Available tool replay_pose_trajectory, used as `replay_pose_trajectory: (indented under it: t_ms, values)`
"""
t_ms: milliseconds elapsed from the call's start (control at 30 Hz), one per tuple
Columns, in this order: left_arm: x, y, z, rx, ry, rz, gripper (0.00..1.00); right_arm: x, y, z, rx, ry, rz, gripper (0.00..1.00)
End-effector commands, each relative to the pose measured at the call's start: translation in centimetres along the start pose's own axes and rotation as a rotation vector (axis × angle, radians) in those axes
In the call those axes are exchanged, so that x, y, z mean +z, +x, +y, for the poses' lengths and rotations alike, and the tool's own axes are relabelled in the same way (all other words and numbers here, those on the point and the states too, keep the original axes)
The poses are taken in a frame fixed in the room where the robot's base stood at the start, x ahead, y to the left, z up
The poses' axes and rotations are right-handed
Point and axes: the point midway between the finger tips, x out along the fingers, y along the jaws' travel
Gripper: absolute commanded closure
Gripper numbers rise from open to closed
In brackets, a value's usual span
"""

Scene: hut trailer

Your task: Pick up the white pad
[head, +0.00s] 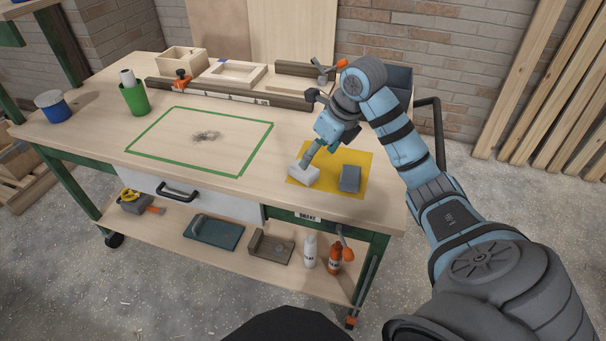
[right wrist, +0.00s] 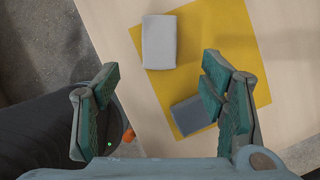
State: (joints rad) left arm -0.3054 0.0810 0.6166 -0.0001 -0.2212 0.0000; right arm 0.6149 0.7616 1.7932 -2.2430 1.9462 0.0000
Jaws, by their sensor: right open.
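The white pad (head: 303,174) lies on the left edge of a yellow mat (head: 325,190) at the bench's right front. My right gripper (head: 306,161) is just above it in the head view and hides part of it. In the right wrist view the white pad (right wrist: 159,42) shows whole, beyond the tips of my right gripper (right wrist: 160,75). The fingers are wide apart with nothing between them. A grey block (head: 350,178) lies on the mat to the right of the pad. My left gripper is not in view.
A green taped rectangle (head: 240,176) with dark debris (head: 206,136) lies left of the mat. A green cup (head: 134,97) and blue tub (head: 53,106) stand at the far left. A rail (head: 235,95) and wooden frames line the back.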

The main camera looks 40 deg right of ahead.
Motion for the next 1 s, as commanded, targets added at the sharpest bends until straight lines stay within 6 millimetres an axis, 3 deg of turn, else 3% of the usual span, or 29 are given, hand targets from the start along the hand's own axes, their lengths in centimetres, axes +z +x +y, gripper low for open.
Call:
replay_pose_trajectory:
  t_ms: [33,400,667,900,1000]
  values:
    - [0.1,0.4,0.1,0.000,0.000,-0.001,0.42,-0.1,1.3,0.1,0.003,-0.001,0.001,0.35]
    - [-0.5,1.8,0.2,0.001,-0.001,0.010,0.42,0.3,7.3,0.2,0.002,0.000,-0.001,0.35]
    - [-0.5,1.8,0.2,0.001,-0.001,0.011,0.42,0.3,7.8,0.1,-0.001,-0.001,-0.002,0.35]
    - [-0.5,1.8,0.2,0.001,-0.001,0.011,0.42,0.3,7.8,0.1,-0.001,0.000,-0.002,0.73]
    - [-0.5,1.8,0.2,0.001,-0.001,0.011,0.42,0.3,7.8,0.1,-0.001,0.000,-0.002,0.81]
